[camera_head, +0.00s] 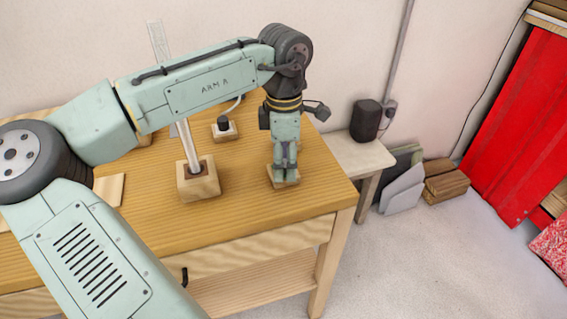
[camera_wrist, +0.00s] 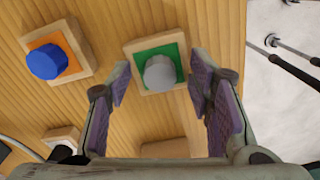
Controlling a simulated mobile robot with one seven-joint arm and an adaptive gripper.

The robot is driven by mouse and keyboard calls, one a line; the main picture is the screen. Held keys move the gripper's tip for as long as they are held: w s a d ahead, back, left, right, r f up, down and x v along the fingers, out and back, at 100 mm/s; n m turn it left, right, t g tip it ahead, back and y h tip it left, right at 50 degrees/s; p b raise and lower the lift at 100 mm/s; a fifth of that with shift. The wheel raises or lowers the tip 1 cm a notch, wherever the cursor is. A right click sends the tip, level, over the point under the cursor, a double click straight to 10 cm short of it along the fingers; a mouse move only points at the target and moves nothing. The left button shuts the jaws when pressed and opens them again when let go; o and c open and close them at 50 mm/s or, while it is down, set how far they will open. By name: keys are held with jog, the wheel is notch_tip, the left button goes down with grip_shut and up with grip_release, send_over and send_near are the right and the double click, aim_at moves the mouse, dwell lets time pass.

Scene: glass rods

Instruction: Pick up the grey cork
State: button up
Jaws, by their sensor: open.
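The grey cork (camera_wrist: 160,73) stands on a wooden block with a green top (camera_wrist: 145,47) in the wrist view. My gripper (camera_wrist: 158,82) is open, with one purple-padded finger on each side of the cork and a gap to it on both sides. I cannot tell from this view how far above the block the fingertips are. In the head view my gripper (camera_head: 286,168) points down over a wooden block (camera_head: 271,184) near the table's right end and hides the cork there.
A blue cork (camera_wrist: 47,61) sits on an orange-topped block to the left. In the head view, a glass rod (camera_head: 187,142) stands upright in a wooden block (camera_head: 200,187), and a dark cork (camera_head: 223,123) sits on a block behind. The table's right edge is close.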

jog(key=shift+c, duration=0.5)
jog(key=c, duration=0.8)
jog(key=shift+r, duration=0.1)
